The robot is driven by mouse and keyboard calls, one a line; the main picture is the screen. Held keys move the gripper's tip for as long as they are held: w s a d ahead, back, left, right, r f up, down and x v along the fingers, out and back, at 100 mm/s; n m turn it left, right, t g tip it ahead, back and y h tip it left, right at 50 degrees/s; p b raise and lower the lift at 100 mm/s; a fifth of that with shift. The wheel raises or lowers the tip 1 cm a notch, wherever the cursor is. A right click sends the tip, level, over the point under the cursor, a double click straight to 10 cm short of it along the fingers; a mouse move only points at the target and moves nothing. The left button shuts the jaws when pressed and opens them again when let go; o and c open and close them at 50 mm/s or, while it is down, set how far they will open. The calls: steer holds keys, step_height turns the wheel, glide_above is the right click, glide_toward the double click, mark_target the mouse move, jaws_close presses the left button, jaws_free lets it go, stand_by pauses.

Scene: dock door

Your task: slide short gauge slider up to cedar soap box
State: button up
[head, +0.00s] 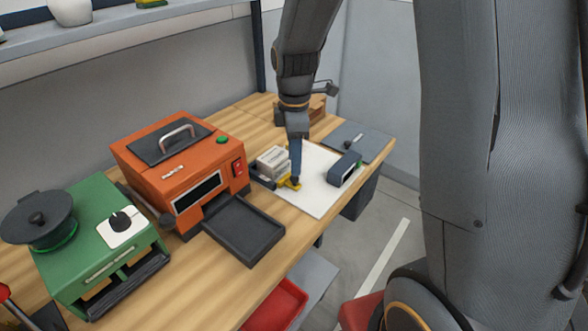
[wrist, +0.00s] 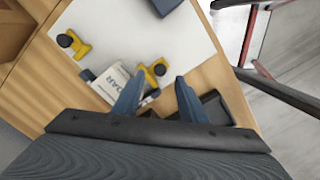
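The cedar soap box (head: 273,162) is a pale box beside the white board; in the wrist view, part of its lettering shows on its face (wrist: 113,82). A yellow slider with a black knob (wrist: 154,75) sits close beside the box, at the board's edge; its yellow part also shows in the head view (head: 288,185). A second yellow slider with a black knob (wrist: 75,44) lies farther off on the board. I cannot tell which is the short one. My gripper (wrist: 159,80) is open, fingertips on either side of the nearer slider. Contact is unclear.
The white board (head: 318,200) also bears a dark blue block (head: 345,168). An orange oven-like machine (head: 150,160) with a dark tray (head: 243,230) stands left of it. A green unit (head: 85,225) with a pot is farther left. A grey plate (head: 365,142) lies at the right end.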

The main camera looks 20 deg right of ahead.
steer(key=shift+r, duration=1.5)
